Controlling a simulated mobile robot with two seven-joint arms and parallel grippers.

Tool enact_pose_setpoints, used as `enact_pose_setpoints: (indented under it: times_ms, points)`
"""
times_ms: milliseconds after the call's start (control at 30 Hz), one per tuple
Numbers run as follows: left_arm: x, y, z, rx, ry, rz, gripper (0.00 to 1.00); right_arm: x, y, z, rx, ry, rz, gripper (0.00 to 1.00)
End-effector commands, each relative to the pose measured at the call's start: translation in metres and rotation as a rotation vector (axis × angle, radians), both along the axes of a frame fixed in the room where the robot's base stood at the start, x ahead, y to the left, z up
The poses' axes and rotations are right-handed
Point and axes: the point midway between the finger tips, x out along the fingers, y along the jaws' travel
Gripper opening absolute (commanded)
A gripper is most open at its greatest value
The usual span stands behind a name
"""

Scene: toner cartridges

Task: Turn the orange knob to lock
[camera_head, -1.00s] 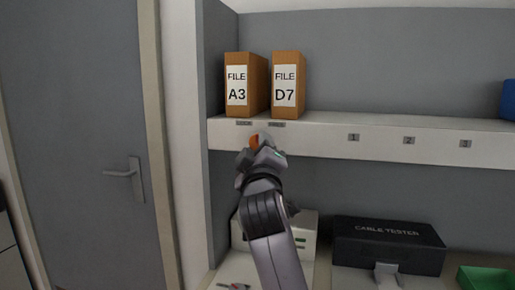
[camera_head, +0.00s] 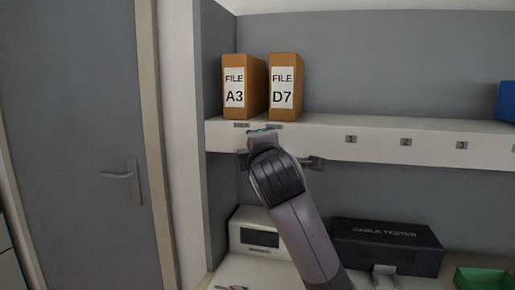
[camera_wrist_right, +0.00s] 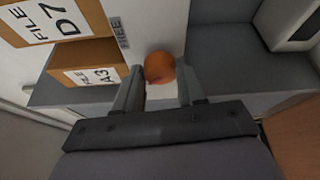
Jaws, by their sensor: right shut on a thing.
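The orange knob (camera_wrist_right: 160,67) shows in the right wrist view, between the fingertips of my right gripper (camera_wrist_right: 159,80). In the head view my right gripper (camera_head: 262,137) is at the shelf's front edge, below the two files, and the knob is hidden behind it. My right gripper is shut on the knob. A small FREE label (camera_wrist_right: 120,33) is beside the knob in the wrist view. In the head view, two small labels sit on the shelf edge above the gripper, too blurred to read. My left gripper is not in view.
File A3 (camera_head: 234,100) and file D7 (camera_head: 283,100) stand on the white shelf (camera_head: 375,140). Below are a white device (camera_head: 247,220), a black cable tester box (camera_head: 385,240) and a green bin (camera_head: 485,279). A grey door (camera_head: 70,130) is at left.

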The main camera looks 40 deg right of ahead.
Motion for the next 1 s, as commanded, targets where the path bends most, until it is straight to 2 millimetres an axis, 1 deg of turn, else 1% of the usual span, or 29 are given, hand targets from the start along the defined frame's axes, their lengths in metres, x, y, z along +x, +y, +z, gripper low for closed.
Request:
enact_pose_setpoints:
  times_ms: [267, 667, 700, 767, 1000]
  points:
    - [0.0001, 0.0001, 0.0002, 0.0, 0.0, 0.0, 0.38, -0.0003, -0.0016, 0.0022, -0.04, 0.041, -0.004, 0.09]
    - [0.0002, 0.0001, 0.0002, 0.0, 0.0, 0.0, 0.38, -0.0002, -0.0016, 0.0024, -0.044, 0.044, -0.005, 0.09]
    - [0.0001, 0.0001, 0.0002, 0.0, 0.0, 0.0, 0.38, -0.0002, -0.0016, 0.0024, -0.043, 0.044, -0.005, 0.46]
    - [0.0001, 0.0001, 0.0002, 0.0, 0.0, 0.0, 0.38, -0.0002, -0.0015, 0.0023, -0.043, 0.044, -0.004, 0.65]
    - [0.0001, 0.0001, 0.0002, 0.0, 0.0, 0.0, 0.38, 0.0, -0.0007, 0.0015, -0.041, 0.045, -0.003, 0.65]
